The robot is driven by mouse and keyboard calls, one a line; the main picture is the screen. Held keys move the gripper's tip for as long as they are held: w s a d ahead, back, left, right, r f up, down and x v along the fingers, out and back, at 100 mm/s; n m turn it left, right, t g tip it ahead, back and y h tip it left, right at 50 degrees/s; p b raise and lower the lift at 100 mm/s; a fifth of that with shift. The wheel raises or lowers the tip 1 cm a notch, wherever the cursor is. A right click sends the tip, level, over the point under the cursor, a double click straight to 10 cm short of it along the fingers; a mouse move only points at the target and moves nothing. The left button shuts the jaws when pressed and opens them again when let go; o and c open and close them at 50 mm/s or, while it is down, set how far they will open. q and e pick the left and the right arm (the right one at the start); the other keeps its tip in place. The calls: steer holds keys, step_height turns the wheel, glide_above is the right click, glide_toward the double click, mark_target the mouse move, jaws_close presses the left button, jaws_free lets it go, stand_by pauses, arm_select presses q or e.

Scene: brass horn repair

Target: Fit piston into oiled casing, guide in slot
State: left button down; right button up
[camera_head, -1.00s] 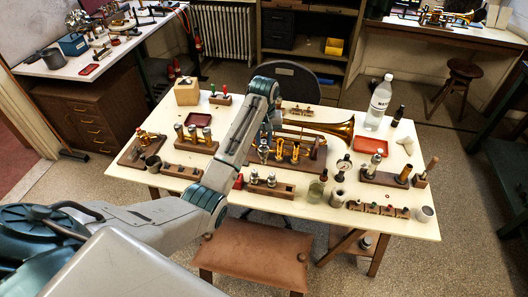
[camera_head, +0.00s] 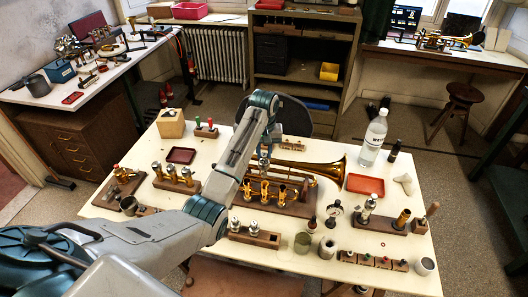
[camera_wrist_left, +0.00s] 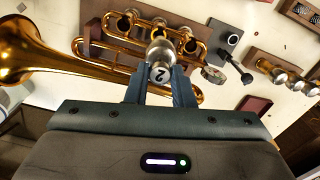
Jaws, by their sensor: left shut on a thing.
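The brass horn (camera_head: 325,167) lies in a wooden cradle (camera_head: 298,208) on the table, its bell toward the right. Its upright valve casings (camera_head: 265,190) stand in a row at the front. My left gripper (camera_head: 264,163) is just above and behind these casings, shut on a silver piston. In the left wrist view, the piston (camera_wrist_left: 161,48) shows between the fingers (camera_wrist_left: 160,72), with a "2" on its near end. The casings also show there (camera_wrist_left: 126,22), beyond the piston. The piston's lower end and guide are hidden, so I cannot tell whether it touches a casing. My right gripper is out of view.
Wooden blocks with metal parts (camera_head: 175,184) stand left of the horn, and another (camera_head: 252,238) in front. A clear bottle (camera_head: 373,138), a red tray (camera_head: 365,184) and a dial gauge (camera_head: 334,212) stand on the right. A dark tray (camera_head: 181,155) lies at the back left.

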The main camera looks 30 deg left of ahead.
mark_target(265, 160)
arm_select(q)
steer(key=shift+w+f, duration=0.4)
steer(key=shift+w, duration=0.35)
steer(key=shift+s, duration=0.2)
steer(key=shift+s+f, duration=0.5)
steer(key=shift+s, duration=0.15)
steer(key=shift+w+f, duration=0.25)
steer(key=shift+f, duration=0.25)
steer(key=shift+w+f, duration=0.2)
steer(key=shift+f, duration=0.3)
steer(key=shift+s, duration=0.1)
steer(key=shift+s+r, duration=0.1)
steer(key=shift+r, duration=0.05)
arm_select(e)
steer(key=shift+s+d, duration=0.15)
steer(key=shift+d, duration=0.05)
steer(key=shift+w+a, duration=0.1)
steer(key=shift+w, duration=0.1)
